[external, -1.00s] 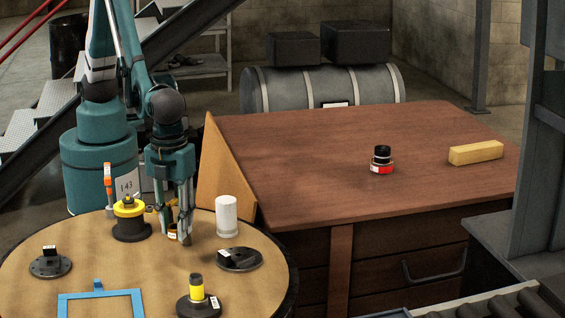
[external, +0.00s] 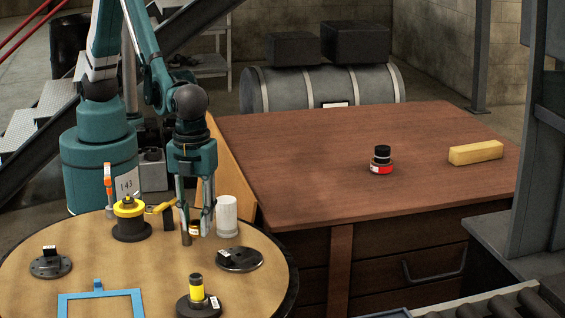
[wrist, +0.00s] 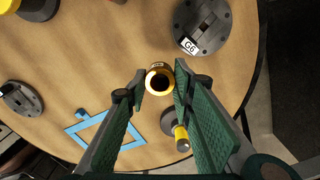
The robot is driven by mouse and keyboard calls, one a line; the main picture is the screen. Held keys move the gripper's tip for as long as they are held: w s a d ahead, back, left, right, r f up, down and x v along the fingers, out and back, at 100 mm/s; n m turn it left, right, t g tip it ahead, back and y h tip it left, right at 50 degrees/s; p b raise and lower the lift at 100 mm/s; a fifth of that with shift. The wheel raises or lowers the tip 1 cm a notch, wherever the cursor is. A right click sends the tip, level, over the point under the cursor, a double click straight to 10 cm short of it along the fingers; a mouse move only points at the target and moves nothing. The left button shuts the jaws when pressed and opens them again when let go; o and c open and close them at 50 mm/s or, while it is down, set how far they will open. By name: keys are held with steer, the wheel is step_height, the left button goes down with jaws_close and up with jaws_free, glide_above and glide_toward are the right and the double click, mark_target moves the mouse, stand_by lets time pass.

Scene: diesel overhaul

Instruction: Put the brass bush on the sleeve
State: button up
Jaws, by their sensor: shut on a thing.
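My gripper (wrist: 156,88) is shut on the brass bush (wrist: 159,68), a short ring with a dark bore that sits between the fingertips. In the external view the bush (external: 195,228) shows between the fingers of my gripper (external: 195,237), partly hidden and with a pale label. Its height above the table is hard to tell. A yellow upright cylinder (external: 195,289) on a round dark base stands nearer the front; it looks like the sleeve. In the wrist view this cylinder (wrist: 181,136) is below and right of the bush, apart from it.
A white cylinder (external: 227,214) stands close right of my gripper. A dark round plate (external: 240,260) with a labelled block lies in front of it. A yellow flanged part (external: 130,225) stands left. A blue frame (external: 70,305) and another dark plate (external: 50,268) lie farther left.

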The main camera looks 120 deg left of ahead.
steer(key=w+a+r+n, duration=0.1)
steer(key=w+a+n, duration=0.1)
steer(key=w+a, duration=0.4)
steer(key=w+a+r+n+p, duration=0.1)
steer(key=w+a+n, duration=0.1)
steer(key=w+a, duration=0.5)
steer(key=a, duration=0.6)
steer(key=shift+w+a, duration=0.2)
steer(key=shift+a, duration=0.1)
steer(key=shift+o, duration=0.2)
steer(key=w+a+n, duration=0.2)
steer(key=w+a, duration=0.1)
steer(key=a, duration=0.7)
steer(key=w+a+r+n+p, duration=0.1)
steer(key=w+a+n, duration=0.1)
steer(key=a, duration=0.9)
steer(key=shift+w+a+r, duration=0.25)
steer(key=shift+w, duration=0.45)
step_height(320, 180, up, 3)
steer(key=n+p, duration=0.3)
steer(key=n, duration=0.5)
glide_above(377, 148)
steer(key=shift+d, duration=0.15)
steer(key=shift+f, duration=0.2)
steer(key=shift+f+b, duration=0.45)
steer(key=shift+f, duration=2.55)
steer(key=shift+f, duration=1.9)
